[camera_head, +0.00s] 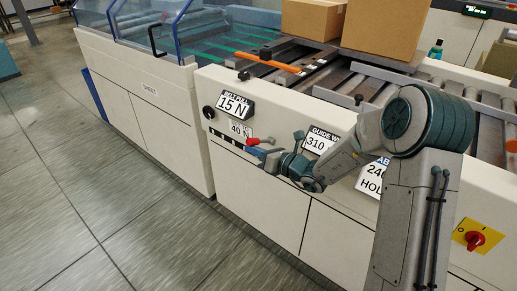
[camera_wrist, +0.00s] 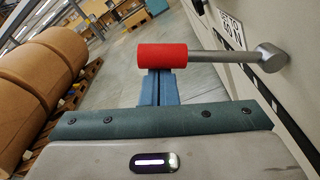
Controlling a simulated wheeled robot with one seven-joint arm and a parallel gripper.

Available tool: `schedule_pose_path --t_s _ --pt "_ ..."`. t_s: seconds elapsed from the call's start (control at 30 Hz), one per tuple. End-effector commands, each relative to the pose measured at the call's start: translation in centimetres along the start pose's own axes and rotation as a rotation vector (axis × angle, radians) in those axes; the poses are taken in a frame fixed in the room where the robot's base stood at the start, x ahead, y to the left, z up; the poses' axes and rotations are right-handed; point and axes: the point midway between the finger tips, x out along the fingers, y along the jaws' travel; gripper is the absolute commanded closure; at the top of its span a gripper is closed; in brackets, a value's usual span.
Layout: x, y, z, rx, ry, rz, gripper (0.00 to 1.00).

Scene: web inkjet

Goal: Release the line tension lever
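The line tension lever has a red cylindrical grip (camera_wrist: 162,57) on a grey metal rod (camera_wrist: 225,57). The rod runs right to a pivot on the machine's side panel. In the head view the red grip (camera_head: 253,141) sits just below the 40 N label. My gripper (camera_wrist: 161,88) has its blue fingers side by side with only a thin seam between them, shut. The grip lies across their far ends and hides the tips. I cannot tell whether they touch it. In the head view my gripper (camera_head: 259,151) is just below the grip.
A 15 N belt label (camera_head: 236,105) with a black knob (camera_head: 209,112) is on the panel. A red rotary switch (camera_head: 475,240) is at the right. Cardboard boxes (camera_head: 390,27) stand on the conveyor above. The tiled floor (camera_head: 90,180) at left is clear.

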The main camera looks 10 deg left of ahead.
Motion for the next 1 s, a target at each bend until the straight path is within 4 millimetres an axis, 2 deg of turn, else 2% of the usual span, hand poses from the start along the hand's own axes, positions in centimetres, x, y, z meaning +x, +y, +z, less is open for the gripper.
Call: schedule_pose_path --t_s 0.4,0.53,0.67,0.83,0.9,1.0 --pt "-0.1 -0.1 0.5 -0.005 -0.010 -0.002 1.00" --pt "0.0 -0.2 0.1 -0.005 -0.010 -0.003 1.00" --pt "0.5 -0.3 -1.4 -0.003 -0.007 -0.001 1.00" --pt "1.7 -0.2 -4.3 -0.001 0.000 0.001 1.00" --pt "-0.5 -0.1 -3.3 -0.001 -0.002 -0.007 1.00" --pt "-3.0 -0.2 -3.3 -0.001 -0.002 -0.008 1.00"
